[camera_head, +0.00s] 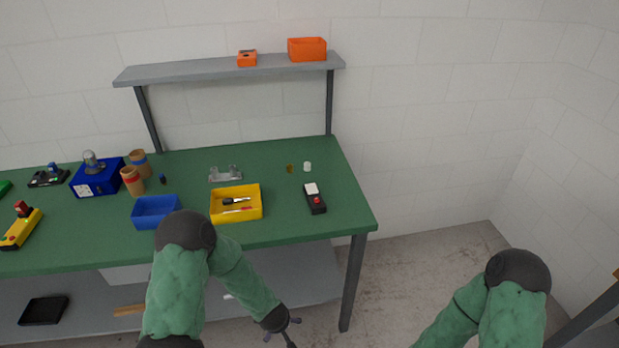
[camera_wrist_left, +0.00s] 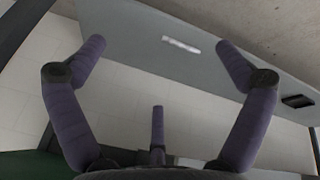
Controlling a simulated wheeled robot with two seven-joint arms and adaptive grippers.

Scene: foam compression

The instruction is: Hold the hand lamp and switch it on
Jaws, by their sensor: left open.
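A black handheld device with a white face and a red button (camera_head: 315,199) lies near the right end of the green bench; it looks like the hand lamp. My left gripper (camera_head: 287,332) is in front of the bench, below its top, well away from the device. In the left wrist view my left gripper (camera_wrist_left: 163,55) has its fingers spread, with nothing between them. My right arm shows at the lower right of the head view, but its gripper is out of frame.
The green bench (camera_head: 290,215) bears a yellow bin (camera_head: 213,208), a blue bin (camera_head: 155,222), a blue box (camera_head: 85,190) and a yellow control box (camera_head: 12,240). The grey lower shelf (camera_wrist_left: 130,25) holds a white bar (camera_wrist_left: 181,45) and a black tray (camera_wrist_left: 298,101). Floor right of the bench is clear.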

